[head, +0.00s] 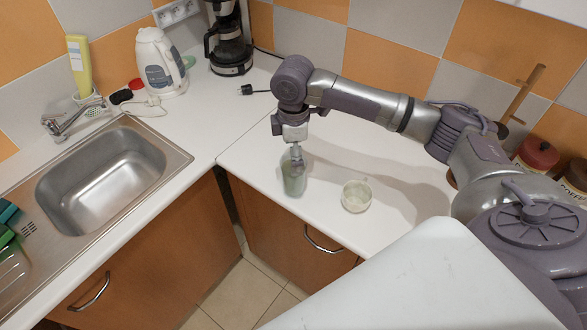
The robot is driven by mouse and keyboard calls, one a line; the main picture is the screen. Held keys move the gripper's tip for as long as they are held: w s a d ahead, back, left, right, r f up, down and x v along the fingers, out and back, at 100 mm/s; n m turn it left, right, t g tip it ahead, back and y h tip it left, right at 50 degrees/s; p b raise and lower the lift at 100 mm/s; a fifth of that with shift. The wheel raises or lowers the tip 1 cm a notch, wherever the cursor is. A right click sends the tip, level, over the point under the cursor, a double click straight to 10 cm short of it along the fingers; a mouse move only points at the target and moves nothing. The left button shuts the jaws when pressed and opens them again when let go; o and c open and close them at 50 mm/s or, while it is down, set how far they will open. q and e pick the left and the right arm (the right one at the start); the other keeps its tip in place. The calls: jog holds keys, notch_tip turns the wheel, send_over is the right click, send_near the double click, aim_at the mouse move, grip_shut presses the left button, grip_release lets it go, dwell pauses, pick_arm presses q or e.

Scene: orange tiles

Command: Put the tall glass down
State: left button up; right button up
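The fingers are small in view and overlap the rim. I cannot tell whether the base of the glass touches the counter or is slightly above it. My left gripper is not in view.
A coffee maker (229,40), a kettle (160,62) and a plug (246,90) are farther back. A sink (100,180) is at left.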

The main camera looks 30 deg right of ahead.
notch_tip(320, 180, up, 6)
jog(key=shift+f+b, duration=0.15)
jog(key=shift+b, duration=0.3)
